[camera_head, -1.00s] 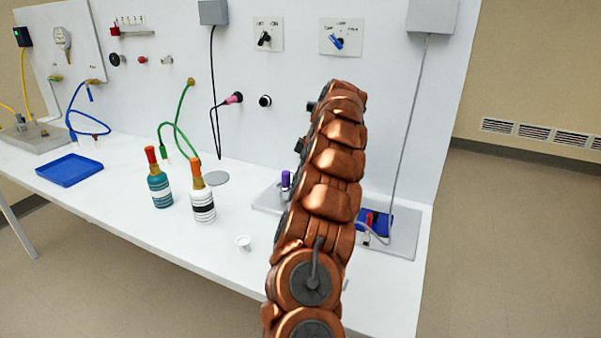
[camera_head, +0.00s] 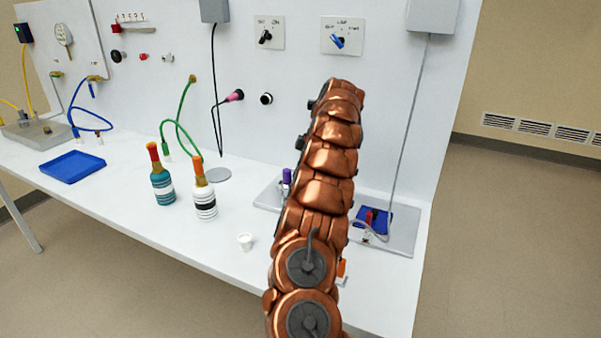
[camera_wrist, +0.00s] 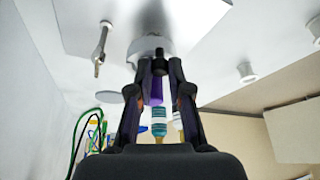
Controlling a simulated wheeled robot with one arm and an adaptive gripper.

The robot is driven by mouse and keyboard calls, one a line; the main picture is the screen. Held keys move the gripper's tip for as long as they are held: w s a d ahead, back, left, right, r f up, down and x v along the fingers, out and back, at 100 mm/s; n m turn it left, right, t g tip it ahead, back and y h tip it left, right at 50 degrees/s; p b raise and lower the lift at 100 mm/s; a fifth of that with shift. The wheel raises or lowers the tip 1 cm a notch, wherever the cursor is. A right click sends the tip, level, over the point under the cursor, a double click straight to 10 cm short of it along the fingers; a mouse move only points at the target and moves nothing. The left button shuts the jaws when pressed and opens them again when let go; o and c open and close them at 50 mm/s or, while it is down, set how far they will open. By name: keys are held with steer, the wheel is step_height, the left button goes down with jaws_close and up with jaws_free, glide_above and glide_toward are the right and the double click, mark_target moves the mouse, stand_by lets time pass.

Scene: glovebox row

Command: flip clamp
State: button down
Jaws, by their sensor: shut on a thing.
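An upright purple handle (camera_head: 287,177), which looks like part of the clamp, stands at the left of a grey base plate (camera_head: 402,238) on the bench. In the wrist view the purple handle (camera_wrist: 157,90) with a black end is between the fingers of my gripper (camera_wrist: 157,98), which is shut on it. A pale round mount shows beyond the black end. My gripper is hidden behind my arm in the head view. The rest of the clamp is hidden, so I cannot tell its full position.
A red piece stands by a blue pad (camera_head: 378,217) right of my arm. A blue tray (camera_head: 72,167) lies at far left. Cables hang along the panel.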

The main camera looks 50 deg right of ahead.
steer(key=c, duration=1.1)
jaws_free()
steer(key=shift+w+d, duration=0.1)
steer(key=shift+d, duration=0.05)
